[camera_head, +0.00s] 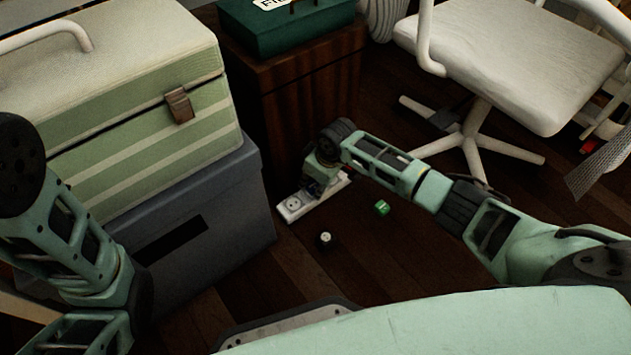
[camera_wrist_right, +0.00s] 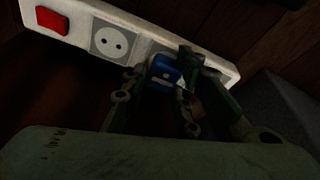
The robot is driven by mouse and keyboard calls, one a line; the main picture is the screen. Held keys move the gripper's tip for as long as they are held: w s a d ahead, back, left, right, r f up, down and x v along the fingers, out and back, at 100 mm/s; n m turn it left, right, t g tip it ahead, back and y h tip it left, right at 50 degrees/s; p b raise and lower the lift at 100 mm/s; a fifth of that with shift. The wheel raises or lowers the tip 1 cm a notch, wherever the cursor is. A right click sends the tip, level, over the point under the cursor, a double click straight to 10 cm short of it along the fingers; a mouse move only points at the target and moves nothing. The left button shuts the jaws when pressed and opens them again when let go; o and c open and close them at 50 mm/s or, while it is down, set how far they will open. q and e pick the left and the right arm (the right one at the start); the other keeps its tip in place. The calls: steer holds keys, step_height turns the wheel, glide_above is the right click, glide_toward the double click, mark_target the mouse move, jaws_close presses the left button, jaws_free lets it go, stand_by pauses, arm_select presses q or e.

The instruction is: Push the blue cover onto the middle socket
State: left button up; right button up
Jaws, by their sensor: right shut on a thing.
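The white power strip (camera_head: 294,207) lies on the floor beside the boxes and the wooden cabinet. It also shows in the right wrist view (camera_wrist_right: 85,22), with a red switch (camera_wrist_right: 52,20) and a round grey socket (camera_wrist_right: 113,44) bare at one end. My right gripper (camera_wrist_right: 160,85) is shut on the blue cover (camera_wrist_right: 164,70), which is at the strip beside the bare socket. Whether the cover is fully seated is hidden by the fingers. In the head view my right gripper (camera_head: 318,182) is over the strip's middle. My left arm is at the left edge, its gripper not visible.
A green cube (camera_head: 382,208) and a small dark object with a white top (camera_head: 325,239) lie on the floor near the strip. A blue-grey box (camera_head: 225,210) stands left, a dark wooden cabinet (camera_head: 310,100) behind, and a white chair (camera_head: 510,60) at the right.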

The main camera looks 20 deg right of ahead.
steer(key=shift+f, duration=0.3)
steer(key=o, duration=1)
steer(key=v, duration=1.2)
steer(key=shift+s, duration=0.1)
